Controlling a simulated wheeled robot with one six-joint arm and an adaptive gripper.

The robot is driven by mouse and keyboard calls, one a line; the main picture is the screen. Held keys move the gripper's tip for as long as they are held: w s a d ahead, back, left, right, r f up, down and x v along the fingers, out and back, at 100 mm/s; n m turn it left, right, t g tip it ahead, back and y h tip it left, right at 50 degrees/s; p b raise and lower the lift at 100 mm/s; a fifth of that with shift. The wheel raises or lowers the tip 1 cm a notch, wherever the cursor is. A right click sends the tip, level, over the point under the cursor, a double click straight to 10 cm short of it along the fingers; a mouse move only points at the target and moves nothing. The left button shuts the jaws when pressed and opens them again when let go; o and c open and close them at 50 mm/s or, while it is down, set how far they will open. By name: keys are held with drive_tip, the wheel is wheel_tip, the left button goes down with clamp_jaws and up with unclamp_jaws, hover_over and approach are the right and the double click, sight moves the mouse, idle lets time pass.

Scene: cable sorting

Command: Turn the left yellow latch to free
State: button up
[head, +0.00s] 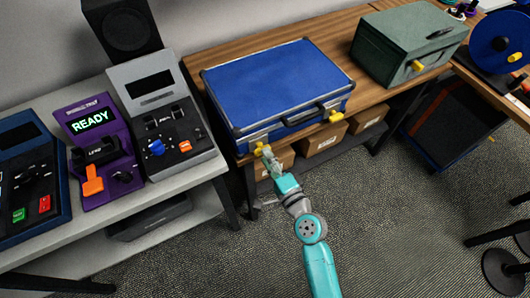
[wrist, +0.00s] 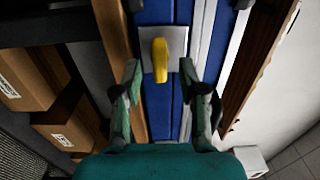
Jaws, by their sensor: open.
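A blue case (head: 275,85) with silver edges lies closed on the wooden bench. Its left yellow latch (head: 259,148) is on the front face near the left corner; its right yellow latch (head: 336,116) is near the right corner. In the wrist view the left yellow latch (wrist: 160,60) sits on a grey plate (wrist: 176,42), its long side roughly up and down the picture. My gripper (head: 270,156) is at the left latch. In the wrist view my gripper (wrist: 165,80) is open, one finger on each side of the latch, with visible gaps. Contact is not visible.
Cardboard boxes (head: 324,138) stand on a shelf under the bench. A green box (head: 408,42) with a yellow latch stands to the right on the bench. Devices, one purple with a READY screen (head: 91,121), stand on the grey table at left. The floor in front is clear.

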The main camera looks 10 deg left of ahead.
drive_tip(key=shift+x, duration=1.2)
clamp_jaws()
drive_tip(key=shift+n, duration=9)
drive_tip(key=shift+f, duration=0.1)
